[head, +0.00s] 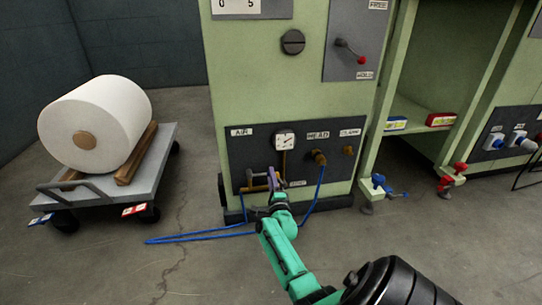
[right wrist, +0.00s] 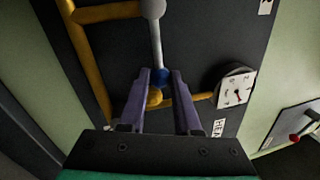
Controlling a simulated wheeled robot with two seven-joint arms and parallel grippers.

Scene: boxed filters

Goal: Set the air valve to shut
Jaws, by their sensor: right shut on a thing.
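My left gripper is not in view.
A pressure gauge (head: 285,140) sits just above the gripper, with a HEAD pipe fitting (head: 319,157) to its right. A blue hose (head: 200,237) lies on the floor. A cart (head: 155,160) with a large white roll (head: 95,123) stands left. Open floor lies between.

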